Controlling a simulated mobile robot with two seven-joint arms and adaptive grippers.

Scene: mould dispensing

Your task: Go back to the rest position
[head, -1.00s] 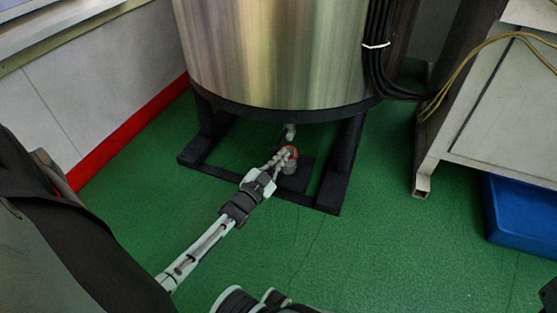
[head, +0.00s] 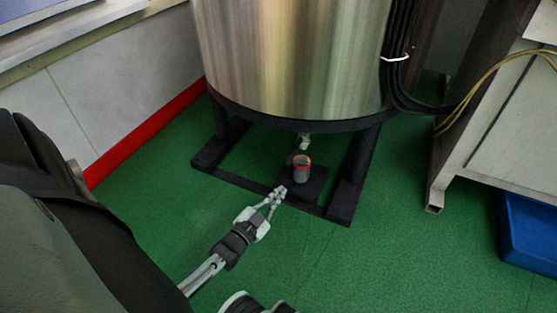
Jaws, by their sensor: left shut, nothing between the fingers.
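My left gripper (head: 277,192) is shut and empty, low over the green floor in front of the tank's black stand. A small grey cup with a red rim (head: 301,170) stands upright on a dark plate (head: 317,183) beneath the tank's spout (head: 304,141). The fingertips are just in front of the cup and to its left, apart from it.
The large steel tank (head: 290,60) stands on a black frame (head: 343,205). Black cables (head: 399,70) hang at its right. A grey cabinet (head: 500,130) and a blue bin (head: 530,230) are on the right. A red-edged wall (head: 135,145) is on the left. The green floor (head: 390,270) in front is clear.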

